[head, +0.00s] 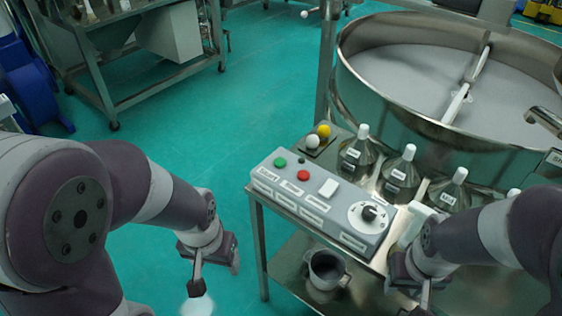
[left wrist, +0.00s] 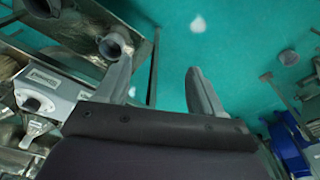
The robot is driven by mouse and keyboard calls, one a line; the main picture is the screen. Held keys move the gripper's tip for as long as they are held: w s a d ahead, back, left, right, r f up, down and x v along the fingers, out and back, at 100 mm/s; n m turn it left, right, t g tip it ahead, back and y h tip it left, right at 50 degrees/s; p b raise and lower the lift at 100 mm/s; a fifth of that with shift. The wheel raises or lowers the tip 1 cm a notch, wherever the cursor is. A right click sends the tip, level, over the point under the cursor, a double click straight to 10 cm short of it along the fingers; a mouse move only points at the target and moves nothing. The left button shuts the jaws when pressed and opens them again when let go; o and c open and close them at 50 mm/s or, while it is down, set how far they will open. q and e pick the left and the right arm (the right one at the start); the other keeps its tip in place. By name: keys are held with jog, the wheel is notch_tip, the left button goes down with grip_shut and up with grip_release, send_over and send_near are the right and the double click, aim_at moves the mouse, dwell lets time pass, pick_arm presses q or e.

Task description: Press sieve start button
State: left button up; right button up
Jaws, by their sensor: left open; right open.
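The grey control box (head: 290,217) lies on a metal table beside the sieve. On its top are a green button (head: 280,162), a red button (head: 303,175), a white switch (head: 329,188) and a round dial (head: 368,213). My left gripper (head: 215,272) is open and empty, apart from the box, over the floor left of the table. Its two open fingers show in the left wrist view (left wrist: 160,85), with part of the box (left wrist: 55,88) at left. My right gripper (head: 408,286) is open at the box's right end, near the dial.
The large round steel sieve (head: 395,112) stands behind the table. Several labelled metal cone bottles (head: 401,180) stand between box and sieve. Yellow (head: 323,131) and white balls sit behind the box. A metal cup (head: 327,270) is on the lower shelf. Green floor is free at left.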

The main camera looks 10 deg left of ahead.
pick_arm(q)
grip_shut()
dwell(1.8)
